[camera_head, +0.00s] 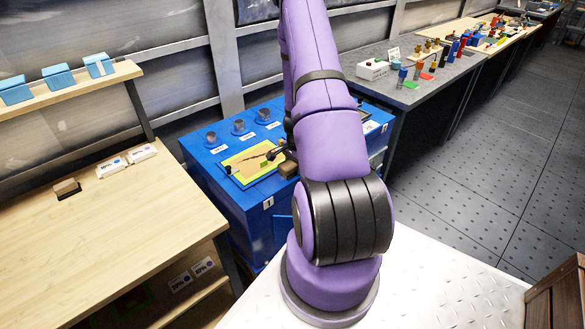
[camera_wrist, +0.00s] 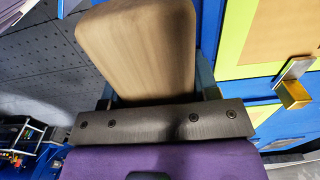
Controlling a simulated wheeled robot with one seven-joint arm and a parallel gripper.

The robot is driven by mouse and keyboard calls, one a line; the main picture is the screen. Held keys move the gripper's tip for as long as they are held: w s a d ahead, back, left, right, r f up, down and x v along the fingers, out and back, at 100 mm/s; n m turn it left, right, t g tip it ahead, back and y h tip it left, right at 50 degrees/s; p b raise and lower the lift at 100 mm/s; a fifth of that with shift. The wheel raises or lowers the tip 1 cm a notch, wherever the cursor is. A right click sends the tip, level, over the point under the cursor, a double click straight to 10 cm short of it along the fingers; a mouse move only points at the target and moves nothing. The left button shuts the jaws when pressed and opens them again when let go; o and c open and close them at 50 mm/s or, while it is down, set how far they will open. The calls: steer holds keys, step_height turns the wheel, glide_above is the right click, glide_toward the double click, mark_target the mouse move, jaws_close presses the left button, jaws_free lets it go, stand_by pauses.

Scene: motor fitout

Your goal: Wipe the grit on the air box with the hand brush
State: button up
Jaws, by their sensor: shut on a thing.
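The hand brush shows as a wooden block (camera_wrist: 138,45) in the wrist view, between the fingers of my gripper (camera_wrist: 155,85). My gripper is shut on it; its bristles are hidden. In the head view the brush (camera_head: 288,167) is at the right side of a yellow-green framed panel (camera_head: 238,156) on top of a blue box (camera_head: 215,183), which I take as the air box. A brown patch (camera_head: 250,165) lies inside the frame; single grains of grit are too small to tell. I cannot tell whether the brush touches the top.
Several dark round fittings (camera_head: 239,126) stand along the box's back edge. A brass-coloured latch (camera_wrist: 293,95) is at the panel's edge. A wooden bench (camera_head: 120,220) is at the left, and a grey bench (camera_head: 420,92) with small items is at the right. My arm hides part of the box.

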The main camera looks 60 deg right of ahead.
mark_target(281, 180)
steer(key=shift+s+d, duration=0.2)
steer(key=shift+d, duration=0.55)
steer(key=shift+s+d, duration=0.15)
steer(key=shift+d, duration=0.55)
steer(key=shift+s+d, duration=0.2)
steer(key=shift+d, duration=0.55)
steer(key=shift+f, duration=0.1)
steer(key=shift+w+a, duration=0.1)
steer(key=shift+a, duration=0.65)
steer(key=shift+w+a+r, duration=0.1)
steer(key=shift+w+a, duration=0.2)
steer(key=shift+a, duration=0.75)
steer(key=shift+w+a+r, duration=0.1)
steer(key=shift+w+a, duration=0.15)
steer(key=shift+a, duration=0.75)
steer(key=shift+w+a, duration=0.3)
steer(key=shift+a, duration=0.75)
steer(key=shift+w+a+f, duration=0.1)
steer(key=shift+w+a, duration=0.1)
steer(key=shift+a, duration=0.75)
steer(key=shift+w+a+f, duration=0.1)
steer(key=shift+w+a, duration=0.05)
steer(key=shift+a, duration=0.8)
steer(key=shift+r, duration=0.15)
steer(key=shift+d+r, duration=0.1)
steer(key=shift+r, duration=2.8)
steer(key=shift+r, duration=0.1)
